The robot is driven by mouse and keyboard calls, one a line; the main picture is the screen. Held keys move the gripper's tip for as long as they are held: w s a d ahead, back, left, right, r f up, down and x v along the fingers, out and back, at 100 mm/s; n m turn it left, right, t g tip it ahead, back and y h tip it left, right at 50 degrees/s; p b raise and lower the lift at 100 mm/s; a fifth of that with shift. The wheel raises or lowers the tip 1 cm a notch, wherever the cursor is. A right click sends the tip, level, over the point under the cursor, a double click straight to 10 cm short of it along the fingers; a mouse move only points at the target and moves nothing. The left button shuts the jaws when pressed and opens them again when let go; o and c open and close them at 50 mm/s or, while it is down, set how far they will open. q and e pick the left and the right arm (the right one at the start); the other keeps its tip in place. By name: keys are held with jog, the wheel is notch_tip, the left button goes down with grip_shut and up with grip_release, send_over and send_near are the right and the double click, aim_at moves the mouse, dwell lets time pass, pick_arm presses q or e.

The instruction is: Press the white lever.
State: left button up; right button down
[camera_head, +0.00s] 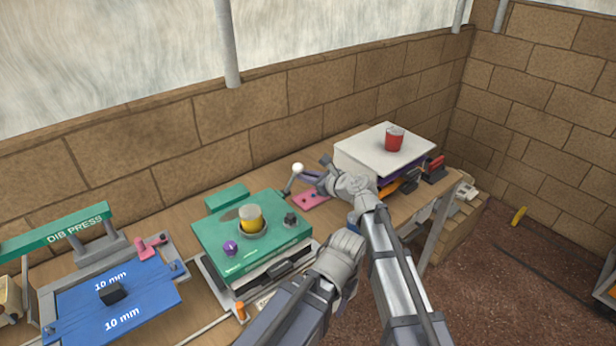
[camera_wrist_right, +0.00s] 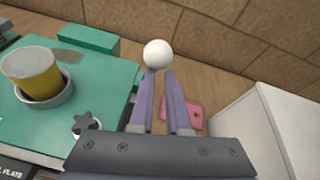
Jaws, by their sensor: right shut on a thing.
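The white lever shows in the head view as a white ball knob (camera_head: 298,168) on a thin grey stick at the back right corner of the green machine (camera_head: 210,240). The stick leans to the right. My right gripper (camera_head: 305,174) reaches in from the right, its fingers at the lever just below the knob. In the right wrist view, the white knob (camera_wrist_right: 157,54) sits at the tips of my two purple-grey fingers (camera_wrist_right: 158,76), which are shut on the lever. The fingers hide the stick there. My left gripper is not seen.
A yellow cup (camera_head: 250,219) stands in a ring on the green machine, with a purple knob (camera_head: 231,248) and a dark star knob (camera_head: 290,219) nearby. A white-topped box (camera_head: 360,153) carries a red cup (camera_head: 394,139).

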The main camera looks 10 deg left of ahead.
jog(key=shift+w+a+r, duration=0.4)
jog(key=shift+a+r, duration=0.1)
jog(key=shift+a, duration=0.05)
jog(key=s+d+r+p, duration=0.4)
jog(key=d+r+p, duration=0.2)
jog(key=p, duration=0.1)
jog(key=shift+s+d+r, duration=0.2)
jog(key=shift+d+r, duration=0.05)
